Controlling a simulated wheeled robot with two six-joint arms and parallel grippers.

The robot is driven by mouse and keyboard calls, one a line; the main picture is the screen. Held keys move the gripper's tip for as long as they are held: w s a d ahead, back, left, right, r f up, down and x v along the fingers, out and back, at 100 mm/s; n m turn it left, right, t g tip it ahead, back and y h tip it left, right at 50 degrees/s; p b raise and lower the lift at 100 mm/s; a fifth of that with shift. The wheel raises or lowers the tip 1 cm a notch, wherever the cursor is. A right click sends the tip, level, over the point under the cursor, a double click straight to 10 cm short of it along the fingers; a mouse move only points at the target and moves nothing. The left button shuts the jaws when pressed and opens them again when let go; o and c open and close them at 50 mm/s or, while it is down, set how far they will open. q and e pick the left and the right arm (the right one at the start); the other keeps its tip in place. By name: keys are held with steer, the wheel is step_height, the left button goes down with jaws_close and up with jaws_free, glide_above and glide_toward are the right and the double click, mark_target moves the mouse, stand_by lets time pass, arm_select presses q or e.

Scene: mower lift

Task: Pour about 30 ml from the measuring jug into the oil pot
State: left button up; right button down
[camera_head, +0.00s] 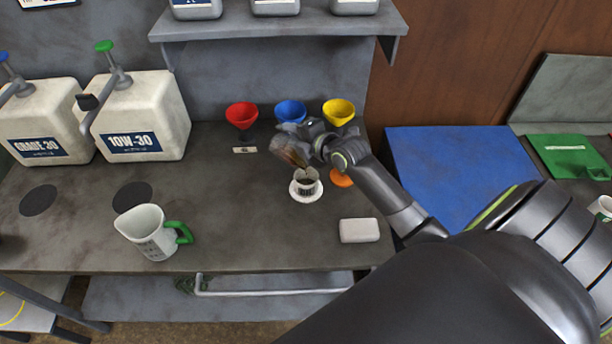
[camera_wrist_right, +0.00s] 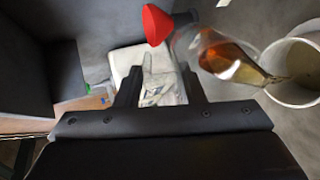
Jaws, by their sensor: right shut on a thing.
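A clear measuring jug (camera_head: 290,150) with amber liquid is tilted beside and above a small white pot, its lip toward the pot. My right gripper (camera_head: 316,142) is shut on the jug. In the right wrist view the jug's amber liquid (camera_wrist_right: 228,55) lies toward its low lip, and a thin brownish streak reaches the pot's mouth (camera_wrist_right: 292,72). The white oil pot (camera_head: 306,184) stands upright on the bench, on a white saucer-like base, with something dark inside. The liquid levels cannot be read. My left gripper is not in view.
Red (camera_head: 241,116), blue (camera_head: 290,111) and yellow (camera_head: 339,112) funnels stand behind the pot. An orange piece (camera_head: 341,178) is beside it. A white jug with a green handle (camera_head: 150,230) and a white block (camera_head: 359,230) stand in front. Two oil cans (camera_head: 148,112) fill the back left.

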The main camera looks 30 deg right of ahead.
stand_by(0.8)
steer(key=shift+r, duration=0.1)
steer(key=w+g+p, duration=0.1)
steer(key=p, duration=0.1)
steer(key=w+g+p, duration=0.1)
steer(key=p, duration=0.1)
steer(key=w+g+p, duration=0.1)
steer(key=p, duration=0.1)
steer(key=shift+a+r+g+h, duration=0.25)
steer(key=shift+r+g+h, duration=0.05)
steer(key=shift+r, duration=0.1)
steer(key=shift+w+f+g, duration=0.15)
steer(key=shift+f+g, duration=0.25)
steer(key=shift+f, duration=0.55)
steer(key=shift+r, duration=0.1)
steer(key=shift+w+a+f+g+p, duration=0.15)
steer(key=shift+w+f+g+p, duration=0.4)
steer(key=shift+g, duration=0.35)
